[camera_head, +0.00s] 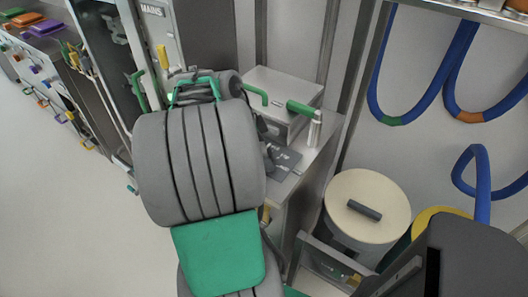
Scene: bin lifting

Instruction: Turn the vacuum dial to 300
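A small dark plate (286,158) with pale markings, too small to read, lies on a metal stand right of my arm. A dark part (269,156) shows at its left edge, partly covered by my arm; I cannot tell whether it is the vacuum dial. No dial reading can be made out. My grey ribbed arm (205,165) with a green panel fills the middle of the view. My gripper cannot be made out; the arm hides the space behind it.
A grey metal box (282,95) with a green lever (300,108) stands behind the plate. A cabinet marked MAINS (155,30) is at upper left. A cream-lidded drum (367,205) and blue hoses (415,95) are at right. The floor at left is clear.

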